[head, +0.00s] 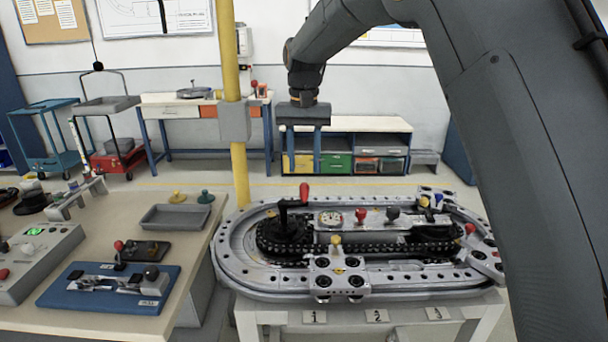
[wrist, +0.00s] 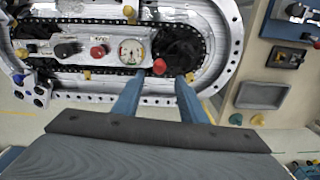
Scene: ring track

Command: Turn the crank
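The crank has a black arm and hub (head: 287,226) and an upright red handle (head: 304,192). It stands at the left end of the oval ring track (head: 235,262). My gripper (head: 303,168) points down with two blue fingers spread apart and nothing between them. In the head view the red handle shows just below the fingertips. In the wrist view the handle (wrist: 159,67) appears just beyond the gap between the fingers (wrist: 159,82), beside the gauge. The handle looks apart from both fingers; the exact height gap is hard to tell.
A gauge (head: 330,218), a red knob (head: 362,215) and a black knob (head: 392,213) stand along the track's middle. A silver carriage (head: 338,275) sits on the near rail. A yellow post (head: 238,170) rises behind. A workbench (head: 150,220) with a tray is at left.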

